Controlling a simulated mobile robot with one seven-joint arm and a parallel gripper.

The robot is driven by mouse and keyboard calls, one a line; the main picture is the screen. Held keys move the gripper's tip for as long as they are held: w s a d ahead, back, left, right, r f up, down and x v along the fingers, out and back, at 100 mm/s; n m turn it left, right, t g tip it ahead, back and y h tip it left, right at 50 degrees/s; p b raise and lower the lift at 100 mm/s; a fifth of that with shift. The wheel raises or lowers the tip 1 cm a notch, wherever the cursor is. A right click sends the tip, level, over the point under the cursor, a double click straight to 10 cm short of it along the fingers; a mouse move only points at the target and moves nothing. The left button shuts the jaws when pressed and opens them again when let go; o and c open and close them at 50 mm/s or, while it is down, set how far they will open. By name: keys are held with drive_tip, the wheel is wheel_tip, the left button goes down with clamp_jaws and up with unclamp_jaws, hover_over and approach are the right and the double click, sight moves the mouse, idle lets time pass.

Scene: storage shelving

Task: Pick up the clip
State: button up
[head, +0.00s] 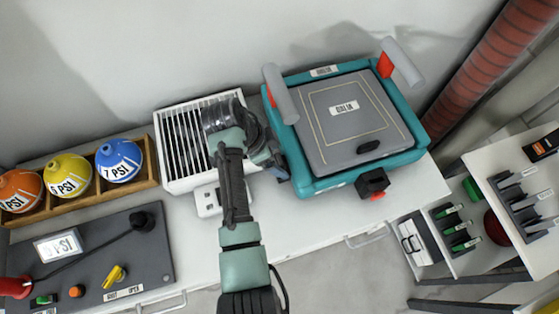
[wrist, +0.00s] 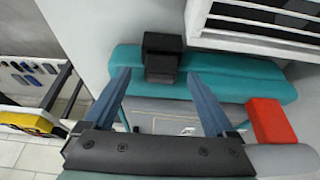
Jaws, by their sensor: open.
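In the wrist view, a black block-like clip (wrist: 162,57) sits on the edge of a teal case (wrist: 235,77). My gripper (wrist: 158,76) is open, its two blue-grey fingers spread to either side of the clip's lower part in the picture. I cannot tell whether they touch it. In the head view, my gripper (head: 279,168) is by the left edge of the teal case (head: 418,152), and the arm hides part of that edge. A black clip with a red part (head: 372,183) shows on the case's front edge; I cannot tell whether it is the same one.
A white slatted box (head: 172,182) stands left of the case. Grey cylinders on red brackets (head: 401,63) rise from the case's sides. A wooden rack of coloured balls (head: 147,185) and a dark control panel (head: 160,265) lie left. Shelves (head: 470,215) stand right.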

drive_tip(key=shift+x, duration=1.3)
drive_tip(key=shift+w+a, duration=0.1)
clamp_jaws()
drive_tip(key=shift+r, duration=0.1)
